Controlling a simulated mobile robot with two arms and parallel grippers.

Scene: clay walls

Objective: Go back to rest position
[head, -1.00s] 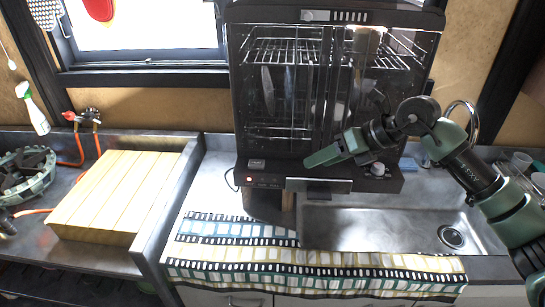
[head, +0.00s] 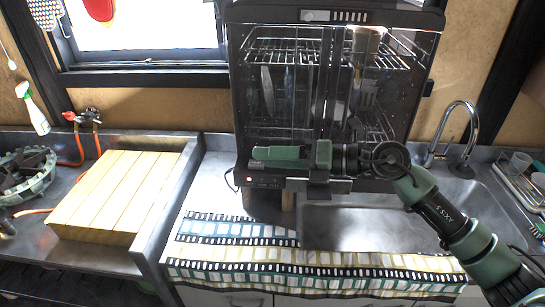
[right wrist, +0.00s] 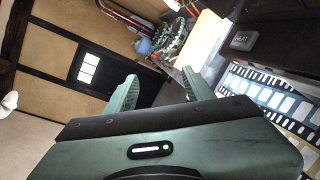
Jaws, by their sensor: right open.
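My right gripper (head: 268,155) is in front of the lower part of the dishwasher (head: 300,90), its fingers pointing left in the head view. In the right wrist view its two fingers (right wrist: 160,92) are spread apart with nothing between them. My right arm comes in from the lower right and crosses over the sink. The dishwasher stands on the counter with its racks showing; a plate and a few other items are inside, partly hidden by the frame and my gripper. My left gripper is not in the head view.
A patterned cloth (head: 310,270) hangs over the counter's front edge. The sink (head: 350,230) and its tap (head: 465,130) are at the right, beside a dish rack (head: 520,185). A yellow wooden board (head: 115,190) lies at the left, near a stove burner (head: 25,175) and spray bottle (head: 33,108).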

